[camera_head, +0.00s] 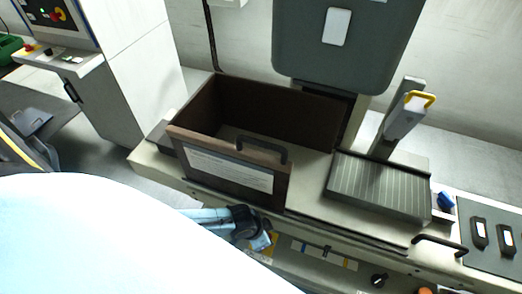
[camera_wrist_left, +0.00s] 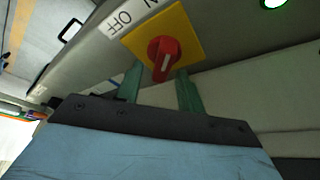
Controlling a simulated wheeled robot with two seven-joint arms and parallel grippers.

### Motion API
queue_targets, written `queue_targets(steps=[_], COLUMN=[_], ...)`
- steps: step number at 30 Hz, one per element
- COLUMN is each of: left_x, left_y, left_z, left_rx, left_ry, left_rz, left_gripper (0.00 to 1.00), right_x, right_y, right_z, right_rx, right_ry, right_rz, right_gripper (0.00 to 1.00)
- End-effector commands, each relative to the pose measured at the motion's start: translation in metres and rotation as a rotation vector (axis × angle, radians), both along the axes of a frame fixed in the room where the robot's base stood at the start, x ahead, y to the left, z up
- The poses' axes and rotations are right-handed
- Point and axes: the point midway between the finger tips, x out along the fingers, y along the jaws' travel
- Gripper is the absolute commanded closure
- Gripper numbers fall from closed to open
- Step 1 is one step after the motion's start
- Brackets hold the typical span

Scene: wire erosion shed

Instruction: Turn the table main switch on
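The main switch is a red rotary knob (camera_wrist_left: 163,57) with a white mark, on a yellow square plate (camera_wrist_left: 191,32) in the left wrist view. The white mark stands nearly upright in that picture. An OFF label (camera_wrist_left: 119,23) is beside the plate, with part of another label above it. My left gripper (camera_wrist_left: 160,74) is open, its two green fingers apart just below the knob, one toward each side. It does not visibly grip the knob. In the head view my left gripper (camera_head: 262,243) is at the machine's front, largely covering the switch. My right gripper is not in view.
A brown open-topped box (camera_head: 279,187) with a dark handle stands on the machine bed above the switch. A ribbed grey block (camera_head: 380,186) is to its right. A black knob (camera_head: 379,280) and a dark handle bar (camera_head: 440,243) are farther right along the front.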

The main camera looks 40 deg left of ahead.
Motion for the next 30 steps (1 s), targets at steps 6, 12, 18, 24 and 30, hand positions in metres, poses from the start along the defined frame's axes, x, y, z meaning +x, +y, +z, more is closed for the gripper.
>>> queue_targets(steps=[6, 12, 18, 24, 30], left_x=[-0.006, -0.017, -0.027, -0.037, -0.043], left_y=[0.004, 0.011, 0.018, 0.024, 0.027], left_z=[0.016, 0.045, 0.076, 0.103, 0.119], left_rx=[0.000, 0.001, 0.002, 0.002, 0.002], left_ry=[-0.001, 0.000, -0.001, 0.001, 0.001], left_rz=[-0.001, -0.002, -0.002, -0.002, -0.002], left_gripper=[0.62, 0.62, 0.62, 0.62, 0.62], right_x=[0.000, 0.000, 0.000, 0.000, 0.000], right_y=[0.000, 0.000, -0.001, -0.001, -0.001], right_z=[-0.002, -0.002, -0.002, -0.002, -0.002], right_rx=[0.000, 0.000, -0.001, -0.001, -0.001], right_ry=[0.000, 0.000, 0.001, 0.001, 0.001], right_rz=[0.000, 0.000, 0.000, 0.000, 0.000], right_gripper=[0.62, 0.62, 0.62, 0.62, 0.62])
